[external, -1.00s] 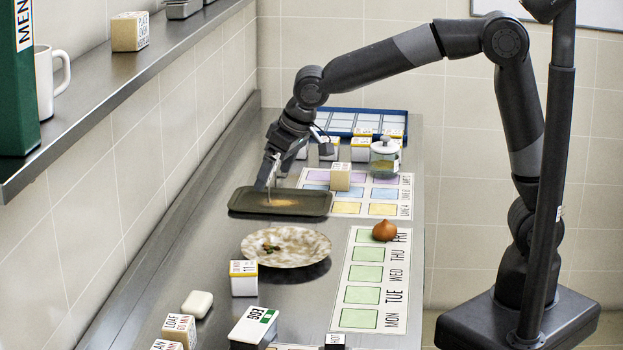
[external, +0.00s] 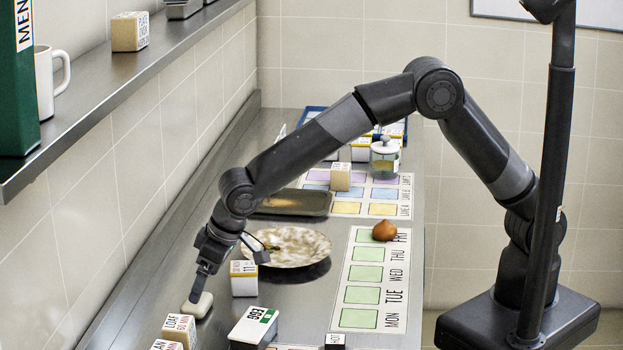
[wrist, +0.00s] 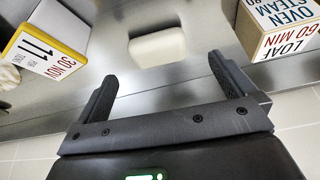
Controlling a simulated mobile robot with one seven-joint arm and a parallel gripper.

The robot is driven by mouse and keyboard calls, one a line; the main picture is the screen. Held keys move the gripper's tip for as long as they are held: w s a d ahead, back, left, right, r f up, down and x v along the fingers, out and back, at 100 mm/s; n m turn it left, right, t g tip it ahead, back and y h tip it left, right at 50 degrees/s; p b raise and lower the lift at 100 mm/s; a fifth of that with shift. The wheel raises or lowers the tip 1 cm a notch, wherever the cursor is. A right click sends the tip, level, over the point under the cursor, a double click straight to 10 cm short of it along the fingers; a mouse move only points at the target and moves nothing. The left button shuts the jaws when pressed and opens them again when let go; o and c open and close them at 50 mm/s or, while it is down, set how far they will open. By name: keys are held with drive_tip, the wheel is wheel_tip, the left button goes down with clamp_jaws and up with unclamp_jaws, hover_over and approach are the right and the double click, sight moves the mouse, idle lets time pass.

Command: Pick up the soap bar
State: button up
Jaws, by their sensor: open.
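The soap bar (external: 198,306) is a small off-white rounded block lying on the steel counter near the wall. In the wrist view the soap bar (wrist: 158,46) lies ahead of my fingers, roughly centred between them. My gripper (external: 197,292) is over the soap bar in the external view and hides part of it. In the wrist view my gripper (wrist: 163,72) is open, with its two dark fingers spread and nothing between them. I cannot tell whether a fingertip touches the soap.
A yellow-and-white date box (external: 244,279) stands to the right of the soap, and a LOAF box (external: 180,329) stands in front of it. The speckled plate (external: 300,248) and dark tray (external: 318,203) lie farther back. The wall (external: 120,215) is close on the left.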

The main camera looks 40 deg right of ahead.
drive_tip(key=x, duration=0.5)
drive_tip(key=shift+w+a+f, duration=0.1)
drive_tip(key=shift+w+f, duration=0.1)
drive_tip(key=shift+f, duration=0.1)
drive_tip(key=shift+c, duration=0.3)
drive_tip(key=c, duration=1)
drive_tip(key=shift+c, duration=0.2)
drive_tip(key=shift+r, duration=0.1)
